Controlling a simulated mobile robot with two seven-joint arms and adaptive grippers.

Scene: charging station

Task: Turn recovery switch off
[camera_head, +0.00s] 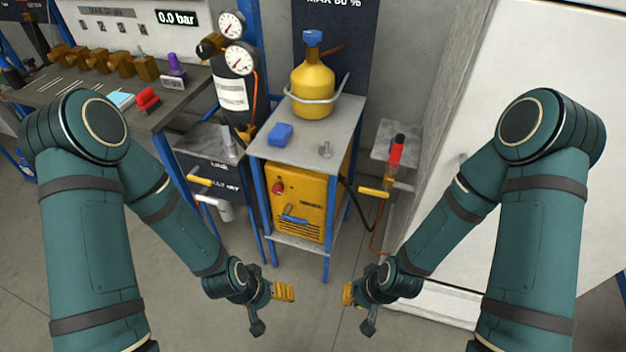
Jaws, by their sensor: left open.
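A yellow recovery unit (298,205) stands on the lower shelf of the blue-framed stand. Its front has a round red knob (278,188), a blue lever-like switch (294,219) and dark grille slots. I cannot tell which control is the recovery switch, or its position. My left gripper (271,299) is open and empty, in front of and below the unit, touching nothing. My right gripper (358,299) hangs to the right of it, apart from the unit, and also looks open and empty.
The stand's top (345,128) holds a yellow cylinder (312,90) and a blue block (280,134). A workbench (70,85) is at left, a gauge-topped bottle (235,90) beside the stand. A small shelf (398,147) and white cabinet (540,130) stand at right. Floor before the stand is clear.

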